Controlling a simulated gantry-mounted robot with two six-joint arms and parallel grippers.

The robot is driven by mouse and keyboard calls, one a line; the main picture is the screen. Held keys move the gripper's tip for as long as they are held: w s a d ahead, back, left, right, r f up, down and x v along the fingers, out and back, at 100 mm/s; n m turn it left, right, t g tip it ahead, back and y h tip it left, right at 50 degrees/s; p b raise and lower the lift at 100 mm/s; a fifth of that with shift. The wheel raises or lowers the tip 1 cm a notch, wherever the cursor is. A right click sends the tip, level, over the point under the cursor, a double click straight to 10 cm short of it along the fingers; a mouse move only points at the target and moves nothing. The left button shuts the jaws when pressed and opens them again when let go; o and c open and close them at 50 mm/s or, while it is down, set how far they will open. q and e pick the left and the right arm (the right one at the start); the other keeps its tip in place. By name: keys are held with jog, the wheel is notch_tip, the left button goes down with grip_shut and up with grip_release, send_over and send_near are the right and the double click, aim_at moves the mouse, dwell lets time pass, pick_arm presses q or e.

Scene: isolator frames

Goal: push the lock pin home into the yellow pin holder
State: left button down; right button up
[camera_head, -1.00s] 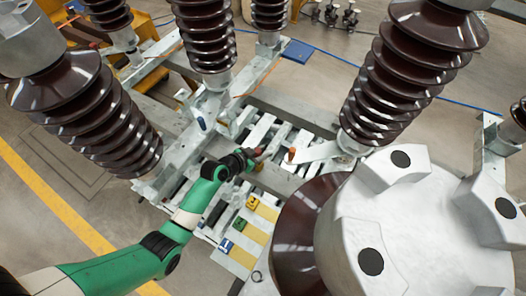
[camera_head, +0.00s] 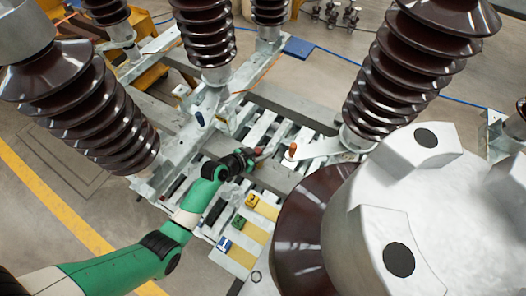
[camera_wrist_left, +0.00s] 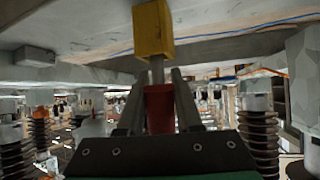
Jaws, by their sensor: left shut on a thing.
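In the left wrist view the yellow pin holder (camera_wrist_left: 153,30) is a small yellow block against the underside of a grey beam. The lock pin (camera_wrist_left: 160,108) has a red grip and a bare metal shaft. My left gripper (camera_wrist_left: 158,92) is shut on the red grip, a finger on each side. The shaft points up and its tip meets the lower edge of the holder. I cannot tell how deep it sits. In the head view my left gripper (camera_head: 254,154) is over the slatted metal frame, the red grip just showing at its tip. My right gripper is not in view.
Brown ribbed insulators (camera_head: 204,35) stand around the frame, with another (camera_head: 385,85) to the right. A large pale grey cap (camera_head: 370,215) fills the lower right. Yellow, green and blue tags (camera_head: 224,243) lie on pale plates below my gripper. An orange-tipped lever (camera_head: 292,151) is close right of it.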

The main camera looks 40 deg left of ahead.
pick_arm(q)
jog(key=shift+f+b, duration=0.95)
jog(key=shift+f, duration=0.2)
jog(key=c, duration=0.5)
grip_release()
jog(key=shift+r, duration=0.1)
jog(key=shift+s+r+p, duration=0.25)
jog(key=shift+p, duration=0.05)
jog(key=p+v, duration=0.4)
jog(key=v, duration=0.7)
